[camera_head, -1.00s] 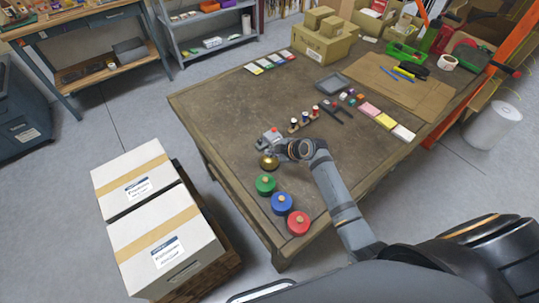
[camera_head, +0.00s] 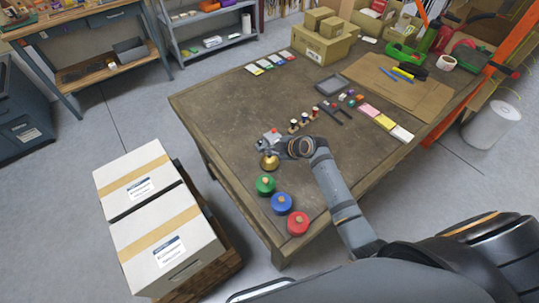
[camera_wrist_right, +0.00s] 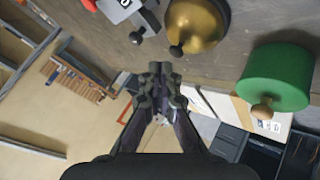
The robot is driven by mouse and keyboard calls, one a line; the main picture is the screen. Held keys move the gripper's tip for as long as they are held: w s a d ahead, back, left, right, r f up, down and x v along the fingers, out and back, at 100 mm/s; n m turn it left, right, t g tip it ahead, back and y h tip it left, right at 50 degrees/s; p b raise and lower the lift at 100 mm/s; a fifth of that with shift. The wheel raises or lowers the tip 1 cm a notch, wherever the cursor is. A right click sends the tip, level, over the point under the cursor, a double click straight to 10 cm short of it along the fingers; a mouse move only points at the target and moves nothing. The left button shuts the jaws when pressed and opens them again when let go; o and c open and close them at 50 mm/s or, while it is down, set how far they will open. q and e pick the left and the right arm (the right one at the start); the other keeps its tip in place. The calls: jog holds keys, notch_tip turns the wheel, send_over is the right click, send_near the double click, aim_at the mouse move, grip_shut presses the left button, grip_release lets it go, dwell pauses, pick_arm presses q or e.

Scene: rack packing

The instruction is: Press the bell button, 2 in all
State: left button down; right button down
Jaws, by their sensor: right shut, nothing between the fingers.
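The bell is a small gold dome (camera_head: 270,163) near the table's left edge. It also shows at the top of the right wrist view (camera_wrist_right: 197,20), with a small dark knob on it. My right gripper (camera_head: 262,146) is just behind the bell in the head view, low over the table. In the right wrist view its fingertips (camera_wrist_right: 160,68) are together and empty, apart from the knob in the picture. Contact with the bell cannot be made out. My left gripper is out of view.
A green knobbed cylinder (camera_head: 265,185), a blue one (camera_head: 282,203) and a red one (camera_head: 298,223) line the near edge. Small spools (camera_head: 304,120) stand farther back. The table's left middle is clear.

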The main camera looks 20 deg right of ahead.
notch_tip(320, 180, up, 5)
jog(key=p, duration=0.4)
dwell(0.3)
dwell(1.4)
notch_tip(320, 180, up, 4)
jog(key=shift+f, duration=0.1)
notch_tip(320, 180, down, 8)
jog(key=b, duration=0.7)
jog(key=shift+f, duration=0.4)
